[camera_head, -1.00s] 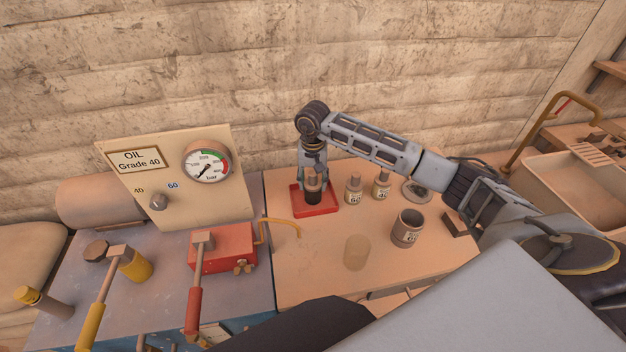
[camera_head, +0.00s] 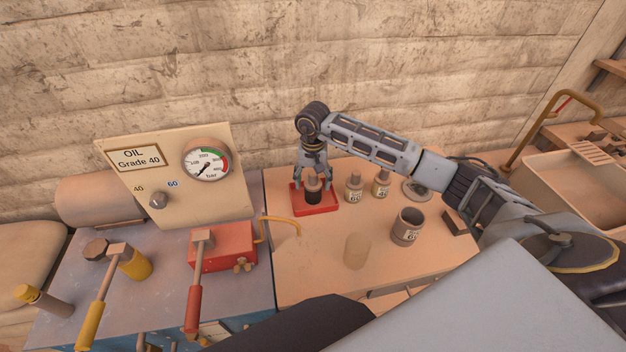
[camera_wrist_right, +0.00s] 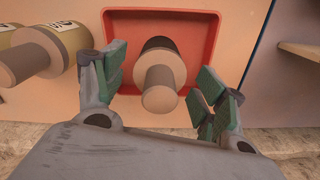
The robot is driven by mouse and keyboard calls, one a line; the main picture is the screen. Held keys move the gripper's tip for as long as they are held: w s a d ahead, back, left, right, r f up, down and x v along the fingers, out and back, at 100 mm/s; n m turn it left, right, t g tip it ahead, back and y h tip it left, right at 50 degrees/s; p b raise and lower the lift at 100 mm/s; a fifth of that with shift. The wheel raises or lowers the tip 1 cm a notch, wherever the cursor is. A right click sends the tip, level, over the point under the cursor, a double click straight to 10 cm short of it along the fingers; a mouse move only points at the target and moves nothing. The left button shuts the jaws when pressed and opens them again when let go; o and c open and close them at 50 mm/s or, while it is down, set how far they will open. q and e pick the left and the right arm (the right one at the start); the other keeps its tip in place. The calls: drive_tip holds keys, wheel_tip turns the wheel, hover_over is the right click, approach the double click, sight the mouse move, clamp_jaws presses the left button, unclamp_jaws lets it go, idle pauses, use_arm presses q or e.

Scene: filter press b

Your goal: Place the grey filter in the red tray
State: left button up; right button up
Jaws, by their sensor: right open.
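The red tray (camera_head: 325,208) lies on the wooden table near the wall; it also shows in the right wrist view (camera_wrist_right: 204,24). The filter (camera_head: 314,196), a dark cylinder with a paler knob on top in the head view, stands upright in the tray. In the right wrist view the filter (camera_wrist_right: 160,70) looks grey-brown. My right gripper (camera_head: 314,183) is above the tray, its fingers open on either side of the filter's knob, with gaps visible in the wrist view (camera_wrist_right: 162,88). My left gripper is not in view.
Two labelled bottles (camera_head: 353,188) stand just right of the tray. A labelled cup (camera_head: 407,227) and a pale cylinder (camera_head: 356,251) stand nearer on the table. The red press block (camera_head: 226,249) and gauge panel (camera_head: 180,180) are to the left.

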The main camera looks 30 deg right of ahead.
drive_tip(key=shift+r, duration=0.2)
drive_tip(key=shift+r, duration=0.35)
drive_tip(key=shift+r+b, duration=1)
drive_tip(key=shift+r, duration=4.6)
drive_tip(key=shift+s, duration=0.1)
